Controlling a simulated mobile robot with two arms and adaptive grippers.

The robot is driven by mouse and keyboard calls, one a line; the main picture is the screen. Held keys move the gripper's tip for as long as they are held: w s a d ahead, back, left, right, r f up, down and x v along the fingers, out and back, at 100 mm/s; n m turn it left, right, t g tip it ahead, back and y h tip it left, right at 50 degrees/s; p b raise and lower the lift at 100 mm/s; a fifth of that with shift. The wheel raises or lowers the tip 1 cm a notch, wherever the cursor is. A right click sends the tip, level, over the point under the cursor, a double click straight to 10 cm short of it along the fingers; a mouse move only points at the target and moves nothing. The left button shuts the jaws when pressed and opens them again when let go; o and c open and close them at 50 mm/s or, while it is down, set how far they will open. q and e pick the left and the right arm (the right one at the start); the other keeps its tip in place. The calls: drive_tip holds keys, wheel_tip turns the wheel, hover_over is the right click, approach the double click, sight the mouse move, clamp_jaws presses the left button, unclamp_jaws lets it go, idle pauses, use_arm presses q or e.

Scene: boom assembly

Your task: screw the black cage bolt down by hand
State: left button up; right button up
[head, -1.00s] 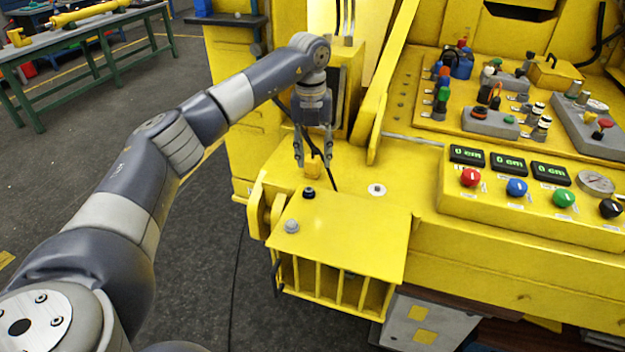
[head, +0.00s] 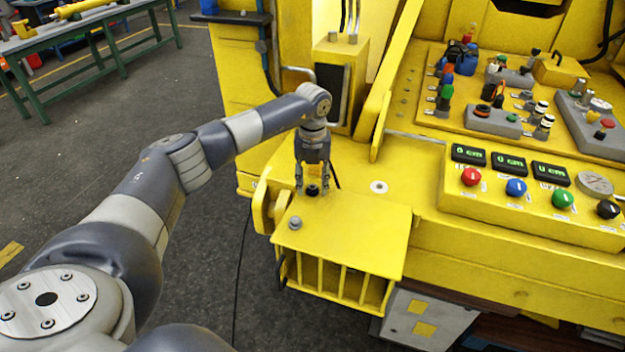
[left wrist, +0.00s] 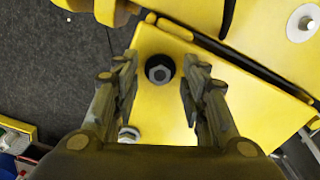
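The black cage bolt (head: 312,190) stands on the yellow cage plate (head: 350,235), near its back left edge. In the left wrist view the bolt (left wrist: 160,68) shows as a black ring with a grey hex centre. My left gripper (head: 313,190) points down right over the bolt in the head view. In the left wrist view its two fingers (left wrist: 158,85) stand apart on either side of the bolt, with a gap on both sides, so it is open and not touching it. My right gripper is not in view.
A grey bolt (head: 295,223) sits on the plate nearer the front, and a washer-like white fitting (head: 378,187) lies on the yellow deck to the right. A control panel with coloured knobs (head: 515,187) is further right. A yellow upright beam (head: 390,80) rises behind.

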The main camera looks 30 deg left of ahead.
use_arm(q)
drive_tip(key=shift+c, duration=0.2)
clamp_jaws()
